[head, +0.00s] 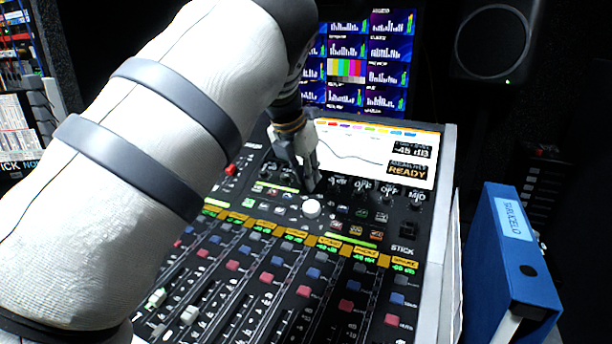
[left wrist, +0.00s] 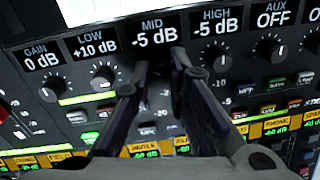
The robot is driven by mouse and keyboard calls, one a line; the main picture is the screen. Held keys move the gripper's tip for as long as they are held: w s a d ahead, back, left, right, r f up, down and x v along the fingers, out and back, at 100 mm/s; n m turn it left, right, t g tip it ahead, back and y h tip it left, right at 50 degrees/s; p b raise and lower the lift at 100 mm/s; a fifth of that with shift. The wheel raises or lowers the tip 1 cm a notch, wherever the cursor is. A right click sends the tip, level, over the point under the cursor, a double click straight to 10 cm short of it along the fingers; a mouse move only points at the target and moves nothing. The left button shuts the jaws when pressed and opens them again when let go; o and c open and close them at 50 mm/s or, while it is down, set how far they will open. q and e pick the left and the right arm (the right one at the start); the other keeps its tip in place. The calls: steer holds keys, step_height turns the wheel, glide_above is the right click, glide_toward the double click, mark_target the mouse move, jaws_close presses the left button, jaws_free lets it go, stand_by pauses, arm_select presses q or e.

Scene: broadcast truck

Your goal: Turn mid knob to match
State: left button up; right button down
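My left gripper (head: 308,184) reaches down to the knob row of the mixing console (head: 436,240). In the left wrist view, its two dark fingers (left wrist: 160,66) stand a short gap apart below the MID readout (left wrist: 154,32), which shows -5 dB. The mid knob's place lies between the fingertips. The knob is dark and hard to make out there, so I cannot tell whether the fingers press on it. The HIGH readout (left wrist: 216,22) also shows -5 dB; LOW (left wrist: 98,45) shows +10 dB and GAIN (left wrist: 43,58) 0 dB. My right gripper is in neither view.
The low knob (left wrist: 103,76) and high knob (left wrist: 216,57) flank the fingers closely. The console screen (head: 345,150) shows a curve, -45 dB and READY. A blue binder (head: 515,260) stands right of the console.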

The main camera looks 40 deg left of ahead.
arm_select(q)
jaws_close()
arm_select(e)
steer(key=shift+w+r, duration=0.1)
arm_select(q)
steer(key=shift+r+n+p, duration=0.15)
steer(key=shift+n+p, duration=0.3)
steer(key=shift+n, duration=0.75)
steer(key=shift+n+p, duration=0.3)
steer(key=shift+n, duration=1.2)
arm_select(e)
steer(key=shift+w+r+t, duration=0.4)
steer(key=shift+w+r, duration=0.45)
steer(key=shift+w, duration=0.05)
arm_select(q)
steer(key=shift+f+n, duration=0.2)
steer(key=shift+n, duration=0.1)
steer(key=o, duration=0.8)
jaws_free()
steer(key=v, duration=1.2)
